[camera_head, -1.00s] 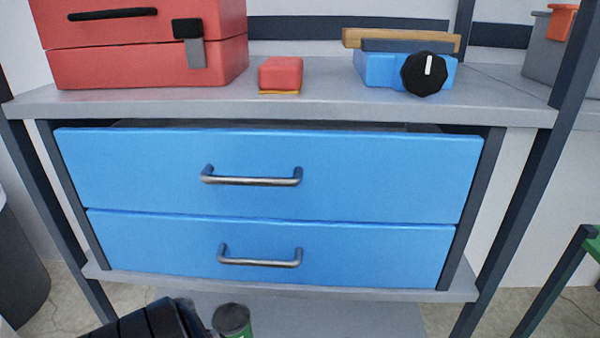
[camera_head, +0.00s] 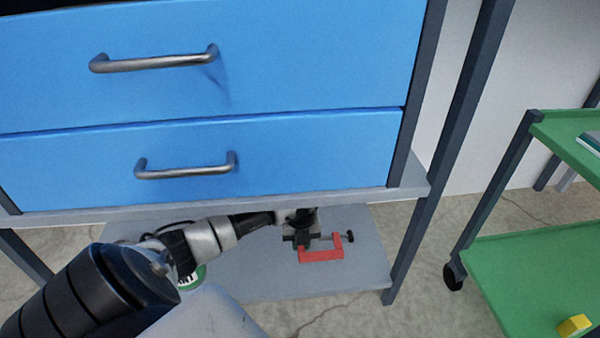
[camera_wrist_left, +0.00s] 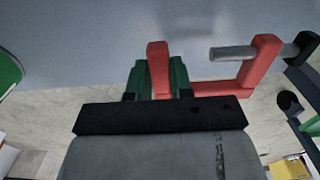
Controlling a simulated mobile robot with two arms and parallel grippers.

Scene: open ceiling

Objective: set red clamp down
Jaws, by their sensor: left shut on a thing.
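The red clamp (camera_head: 322,255) is a C-shaped frame with a dark screw handle at its right side. It is at the grey lower shelf (camera_head: 262,275) under the blue drawers. My left gripper (camera_head: 300,239) reaches in under the drawers and is shut on one arm of the clamp. In the left wrist view the red clamp (camera_wrist_left: 262,66) shows one arm between the green-padded fingers of my left gripper (camera_wrist_left: 158,72), with its grey screw to the right. I cannot tell whether the clamp touches the shelf. My right gripper is not in view.
Blue drawers (camera_head: 200,165) with metal handles hang just above my left arm. A green-and-white can (camera_head: 191,278) is partly hidden behind the arm. Bare shelf lies around the clamp. A green cart (camera_head: 520,270) with a yellow block (camera_head: 574,326) stands at the right.

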